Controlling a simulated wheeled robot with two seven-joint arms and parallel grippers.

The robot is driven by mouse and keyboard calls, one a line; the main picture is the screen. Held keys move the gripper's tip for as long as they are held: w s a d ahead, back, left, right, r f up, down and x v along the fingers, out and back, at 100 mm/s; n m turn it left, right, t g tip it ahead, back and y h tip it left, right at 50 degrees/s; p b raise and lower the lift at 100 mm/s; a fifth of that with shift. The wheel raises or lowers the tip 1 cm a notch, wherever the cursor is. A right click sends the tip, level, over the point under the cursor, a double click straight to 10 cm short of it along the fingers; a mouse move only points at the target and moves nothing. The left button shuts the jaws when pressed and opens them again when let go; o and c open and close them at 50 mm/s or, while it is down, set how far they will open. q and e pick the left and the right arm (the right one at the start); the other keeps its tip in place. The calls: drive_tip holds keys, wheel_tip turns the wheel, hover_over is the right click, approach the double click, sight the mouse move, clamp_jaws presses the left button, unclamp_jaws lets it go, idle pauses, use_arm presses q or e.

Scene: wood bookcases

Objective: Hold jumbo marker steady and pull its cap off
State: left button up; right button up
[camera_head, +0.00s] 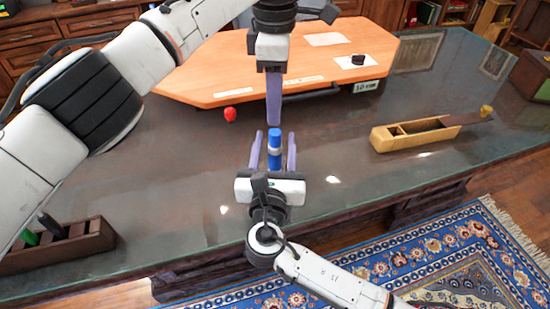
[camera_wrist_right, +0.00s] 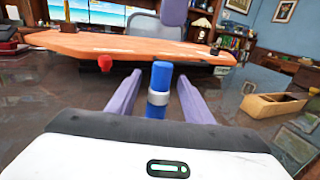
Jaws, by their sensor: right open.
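The jumbo marker (camera_head: 274,160) is blue with a silver band and stands upright on the dark glassy desk; its blue cap (camera_head: 274,135) is at the top. It also shows in the right wrist view (camera_wrist_right: 157,98). My right gripper (camera_head: 273,138) is open, with its purple fingers on both sides of the marker and gaps between. My left gripper (camera_head: 273,122) points down above the cap; the right wrist view shows clear space between its tip and the cap. Its fingers overlap in the head view, so its opening is hidden.
An orange wooden board (camera_head: 210,82) lies behind, with papers and a small black object (camera_head: 358,60). A red object (camera_head: 230,114) is left of the marker. A long wooden box (camera_head: 415,135) lies right. A dark rack (camera_head: 85,242) holding markers is at left.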

sight(275, 132)
drive_tip(key=shift+w, duration=0.15)
clamp_jaws()
use_arm(q)
drive_tip(key=shift+o, duration=1)
drive_tip(key=m, duration=0.2)
drive_tip(key=r+m, duration=0.1)
drive_tip(key=m, duration=0.1)
drive_tip(key=m+t, duration=0.1)
drive_tip(key=m, duration=0.1)
drive_tip(key=shift+s+r, duration=0.3)
drive_tip(key=s+a+r+m+t+h, duration=0.1)
drive_tip(key=s+r+m+t, duration=0.25)
drive_tip(key=m, duration=0.95)
drive_tip(key=shift+m, duration=0.4)
drive_tip(key=x, duration=0.7)
drive_tip(key=s+x, duration=0.1)
drive_tip(key=x, duration=0.3)
drive_tip(key=shift+w+f, duration=0.1)
drive_tip(key=shift+f, duration=0.45)
